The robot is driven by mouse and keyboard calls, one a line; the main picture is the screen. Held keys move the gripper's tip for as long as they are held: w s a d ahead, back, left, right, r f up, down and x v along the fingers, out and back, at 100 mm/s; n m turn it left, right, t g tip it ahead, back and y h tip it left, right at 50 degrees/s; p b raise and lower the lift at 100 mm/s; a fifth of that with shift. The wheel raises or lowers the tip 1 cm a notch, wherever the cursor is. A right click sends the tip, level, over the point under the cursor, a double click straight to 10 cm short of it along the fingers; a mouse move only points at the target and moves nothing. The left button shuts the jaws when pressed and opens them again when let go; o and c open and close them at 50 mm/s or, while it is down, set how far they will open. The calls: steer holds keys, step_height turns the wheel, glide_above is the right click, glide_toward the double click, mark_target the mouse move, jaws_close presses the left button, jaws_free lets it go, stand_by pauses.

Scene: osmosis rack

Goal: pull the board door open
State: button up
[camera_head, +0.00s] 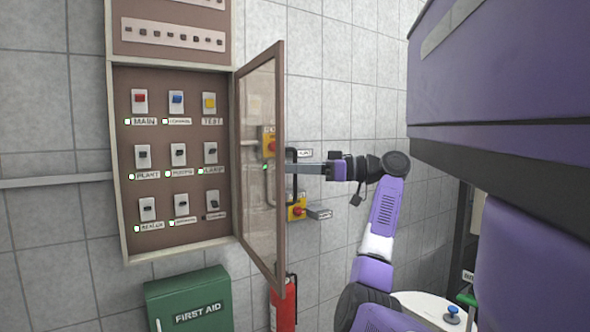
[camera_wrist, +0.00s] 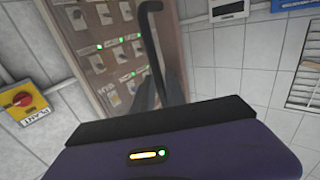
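The board (camera_head: 121,190) is a brown wall cabinet with rows of labelled switches. Its glazed, brown-framed door (camera_head: 281,110) is hinged on the right and stands wide open, swung out from the wall. The black bar handle (camera_head: 291,156) is on the door's outer face; it also shows in the wrist view (camera_wrist: 150,38). My gripper (camera_head: 300,168) reaches in from the right at handle height. In the wrist view its dark fingers (camera_wrist: 162,90) lie close on both sides of the bar and look shut on it; the contact itself is dim.
A green first aid box (camera_head: 190,302) hangs below the board, with a red extinguisher (camera_head: 284,308) to its right. Yellow switch boxes with red knobs (camera_head: 297,208) sit on the wall behind the door. The space before the switches is clear.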

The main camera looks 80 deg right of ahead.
steer(key=shift+o, duration=1.2)
steer(key=shift+s, duration=0.1)
steer(key=s+b, duration=0.2)
steer(key=s, duration=0.5)
steer(key=shift+s+d, duration=0.2)
steer(key=shift+s, duration=0.05)
